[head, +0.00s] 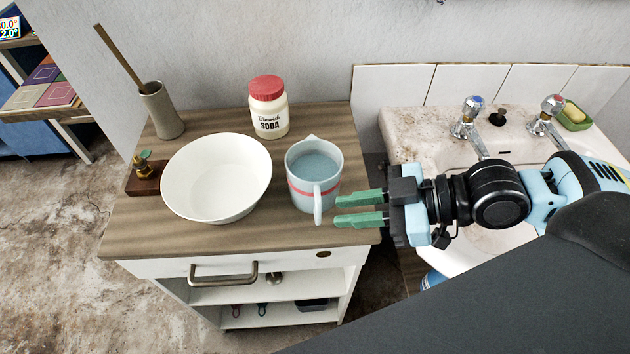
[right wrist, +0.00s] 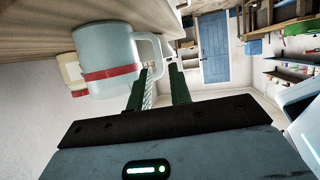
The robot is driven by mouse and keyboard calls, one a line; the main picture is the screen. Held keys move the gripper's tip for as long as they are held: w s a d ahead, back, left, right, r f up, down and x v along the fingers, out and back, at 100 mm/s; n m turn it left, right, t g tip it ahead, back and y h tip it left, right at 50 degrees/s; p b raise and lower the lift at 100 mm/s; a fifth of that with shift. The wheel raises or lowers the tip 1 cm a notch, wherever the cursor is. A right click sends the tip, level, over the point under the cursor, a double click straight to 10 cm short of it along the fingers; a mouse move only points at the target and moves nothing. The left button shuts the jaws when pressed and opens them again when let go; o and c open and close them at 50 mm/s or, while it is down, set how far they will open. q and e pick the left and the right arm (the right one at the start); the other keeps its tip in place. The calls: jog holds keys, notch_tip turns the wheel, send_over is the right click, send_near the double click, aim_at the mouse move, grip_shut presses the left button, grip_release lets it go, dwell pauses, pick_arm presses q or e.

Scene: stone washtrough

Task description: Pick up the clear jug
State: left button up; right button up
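The clear jug (head: 301,192) stands upright on the wooden cabinet top (head: 225,238). It is pale blue with a red band, a spout at the back and a handle on its front side. My right gripper (head: 337,210) is just right of the handle, with its two green fingers spread apart and nothing held. In the right wrist view the jug (right wrist: 108,65) is at upper left, and its handle reaches toward the open fingers (right wrist: 158,69). I cannot tell whether a finger touches the handle. My left gripper is not in view.
A white bowl (head: 217,180) stands close left of the jug. A soda jar (head: 268,112) with a red lid is behind it. A brush holder (head: 161,112) and a small wooden block (head: 143,182) are at left. The stone washtrough (head: 422,125) with taps is at right.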

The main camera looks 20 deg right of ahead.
aim_at(318, 211)
jog(key=shift+w+a+f, duration=0.15)
jog(key=shift+w+a, duration=0.05)
jog(key=shift+a, duration=0.1)
jog(key=shift+p+x, duration=0.65)
jog(key=shift+x, duration=1.9)
jog(key=shift+f, duration=0.1)
grip_shut()
